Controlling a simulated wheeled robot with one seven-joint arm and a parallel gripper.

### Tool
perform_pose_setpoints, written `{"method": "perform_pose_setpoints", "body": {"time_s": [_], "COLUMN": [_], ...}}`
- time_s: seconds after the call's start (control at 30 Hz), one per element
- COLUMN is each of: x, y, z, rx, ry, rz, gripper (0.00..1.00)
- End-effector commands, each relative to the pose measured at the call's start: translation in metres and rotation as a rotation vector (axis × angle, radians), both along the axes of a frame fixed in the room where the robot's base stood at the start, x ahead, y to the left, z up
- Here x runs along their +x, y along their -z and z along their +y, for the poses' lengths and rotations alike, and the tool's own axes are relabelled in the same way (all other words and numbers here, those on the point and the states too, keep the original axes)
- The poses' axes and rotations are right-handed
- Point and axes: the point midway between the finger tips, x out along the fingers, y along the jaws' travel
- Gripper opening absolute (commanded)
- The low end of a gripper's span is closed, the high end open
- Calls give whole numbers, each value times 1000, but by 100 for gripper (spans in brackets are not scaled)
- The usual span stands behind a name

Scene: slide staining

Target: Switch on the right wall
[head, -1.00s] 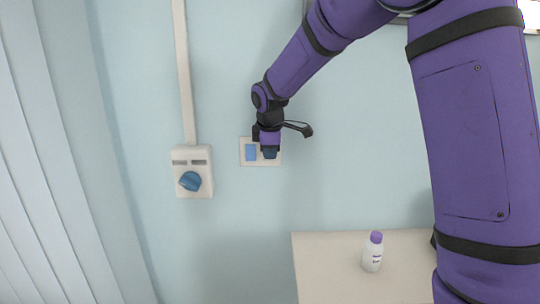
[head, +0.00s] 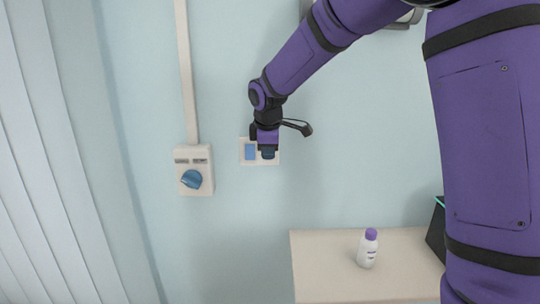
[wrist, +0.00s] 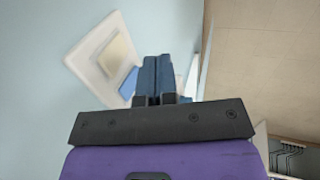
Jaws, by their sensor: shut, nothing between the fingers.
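A white switch plate (head: 243,160) is on the pale blue wall, with a blue rocker (head: 250,152) on its left half. My gripper (head: 268,154) is in front of its right half and hides that part. In the wrist view, my gripper (wrist: 157,62) has its blue fingers together, with nothing between them. The tilted plate (wrist: 88,50) is just left of the fingers there, showing a cream panel (wrist: 117,56) and a patch of blue (wrist: 130,83). I cannot tell whether the fingertips touch the switch.
A white box with a blue knob (head: 191,179) is on the wall to the left, below a vertical conduit (head: 187,80). A pale tabletop (head: 325,265) below right holds a white bottle with a purple cap (head: 368,248). A dark object (head: 436,235) stands at its right. Pale blinds (head: 50,170) hang far left.

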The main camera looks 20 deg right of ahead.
Motion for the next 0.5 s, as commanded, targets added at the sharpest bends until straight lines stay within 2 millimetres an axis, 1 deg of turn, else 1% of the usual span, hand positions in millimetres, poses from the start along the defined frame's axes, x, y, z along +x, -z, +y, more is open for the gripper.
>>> {"method": "perform_pose_setpoints", "body": {"time_s": [0.3,0.5], "x": [-27,-38], "y": [-45,-62], "z": [9,13], "rx": [1,0], "ry": [0,0], "rz": [0,1], "gripper": [0,0]}}
